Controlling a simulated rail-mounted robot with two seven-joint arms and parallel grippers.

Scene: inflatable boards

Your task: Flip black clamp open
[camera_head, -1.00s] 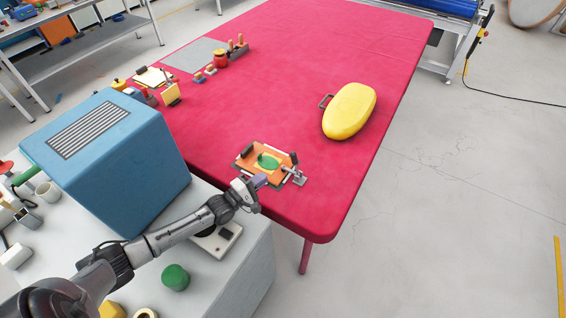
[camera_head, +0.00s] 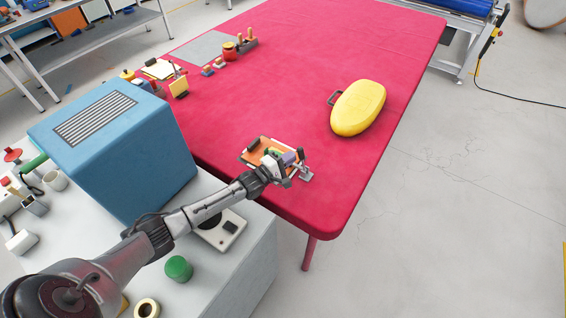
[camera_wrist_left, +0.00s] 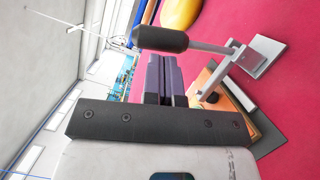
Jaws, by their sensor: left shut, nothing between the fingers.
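The clamp with a black handle (camera_wrist_left: 160,38) shows in the left wrist view, with a metal lever (camera_wrist_left: 218,49) and a bracket on a flat plate (camera_wrist_left: 262,55). In the head view its metal plate (camera_head: 304,174) sits at the right edge of the orange board (camera_head: 256,156). My left gripper (camera_head: 291,157) hangs over the board close to the clamp. Its purple fingers (camera_wrist_left: 160,72) are shut and empty, just below the black handle in the wrist picture. I cannot tell whether they touch it. The gripper hides much of the board. My right gripper is out of view.
The orange board lies near the front edge of the red table (camera_head: 280,80). A yellow inflatable board (camera_head: 358,108) lies to the right. A blue box (camera_head: 115,150) stands at left on a white bench. The middle of the red table is clear.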

